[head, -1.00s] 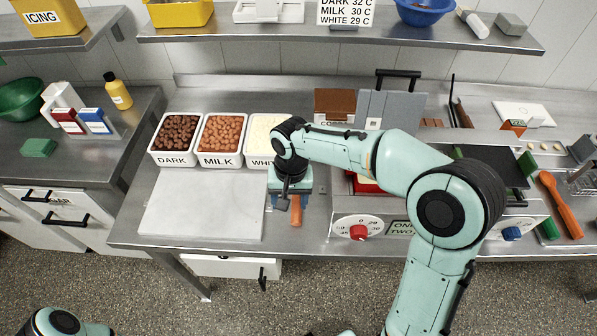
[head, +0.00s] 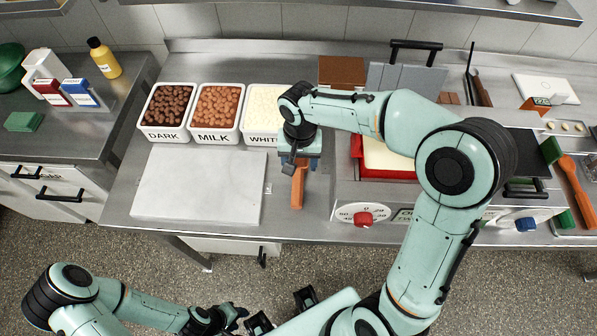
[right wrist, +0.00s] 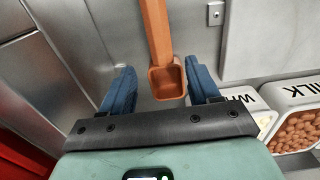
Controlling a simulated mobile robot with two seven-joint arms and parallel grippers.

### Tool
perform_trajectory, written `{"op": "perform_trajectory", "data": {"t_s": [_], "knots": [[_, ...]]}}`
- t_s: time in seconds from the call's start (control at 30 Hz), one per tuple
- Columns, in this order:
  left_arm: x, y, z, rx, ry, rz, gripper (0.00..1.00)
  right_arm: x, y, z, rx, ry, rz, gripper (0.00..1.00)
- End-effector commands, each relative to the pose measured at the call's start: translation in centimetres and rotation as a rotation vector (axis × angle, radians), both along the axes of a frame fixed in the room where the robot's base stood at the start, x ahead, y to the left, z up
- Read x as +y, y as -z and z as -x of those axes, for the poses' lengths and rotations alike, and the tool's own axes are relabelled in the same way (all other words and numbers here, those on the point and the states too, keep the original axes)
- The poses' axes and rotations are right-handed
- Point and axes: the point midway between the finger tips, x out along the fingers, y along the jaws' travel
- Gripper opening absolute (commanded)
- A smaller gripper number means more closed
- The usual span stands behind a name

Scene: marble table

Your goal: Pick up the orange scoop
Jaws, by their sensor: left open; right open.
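The orange scoop (head: 297,190) lies on the steel table between the marble slab and the warming unit, its handle pointing to the front edge. My right gripper (head: 300,168) is above its bowl end and partly hides it in the head view. In the right wrist view the scoop's square bowl (right wrist: 167,82) sits between the two blue fingers of my right gripper (right wrist: 162,74). The fingers are open, with a gap on both sides of the bowl. My left gripper (head: 282,309) is open and empty at the bottom of the head view, in front of the table.
White tubs of dark (head: 168,108), milk (head: 215,112) and white chocolate (head: 262,110) stand behind the slab (head: 198,185). The warming unit (head: 385,196) with a red-edged tray is just right of the scoop. An orange spatula (head: 577,190) lies at far right.

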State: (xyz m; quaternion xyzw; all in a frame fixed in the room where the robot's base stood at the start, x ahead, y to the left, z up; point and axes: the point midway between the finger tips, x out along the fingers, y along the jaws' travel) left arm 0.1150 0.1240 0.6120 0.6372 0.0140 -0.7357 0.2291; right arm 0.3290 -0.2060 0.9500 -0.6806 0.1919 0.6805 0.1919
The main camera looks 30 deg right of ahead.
Motion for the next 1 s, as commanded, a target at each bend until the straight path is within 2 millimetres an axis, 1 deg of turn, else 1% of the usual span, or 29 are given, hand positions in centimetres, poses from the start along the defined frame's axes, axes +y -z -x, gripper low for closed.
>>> {"op": "perform_trajectory", "data": {"t_s": [0.13, 0.3, 0.4, 0.67, 0.77, 0.8, 0.87, 1.0], "knots": [[0.0, 0.0, 0.0, 0.0, 0.0, 0.0, 0.43, 0.3, 1.6, 0.3, 0.004, 0.0, 0.0, 0.61], [0.0, 0.1, 0.1, 0.0, 0.0, 0.0, 0.43, 0.6, 4.2, 0.5, 0.006, 0.001, 0.0, 0.61], [0.0, 0.2, 0.1, 0.001, 0.0, 0.0, 0.43, 0.6, 5.0, 0.5, 0.003, 0.0, 0.001, 0.61], [0.0, 0.2, 0.1, 0.001, 0.0, 0.0, 0.43, 0.6, 5.3, 0.4, 0.0, 0.0, 0.0, 0.61], [0.0, 0.2, 0.1, 0.001, 0.0, 0.0, 0.43, 0.6, 5.2, 0.4, 0.0, 0.0, 0.0, 0.32], [0.0, 0.2, 0.1, 0.001, 0.0, 0.0, 0.43, 0.6, 5.2, 0.4, 0.0, 0.0, 0.0, 0.19], [0.0, 0.2, 0.1, 0.001, 0.0, 0.0, 0.43, 0.6, 5.2, 0.4, 0.0, 0.0, 0.0, 0.0], [0.0, 0.2, 0.1, 0.001, 0.0, 0.0, 0.43, 0.6, 5.2, 0.4, -0.001, 0.0, -0.001, 0.0]]}}
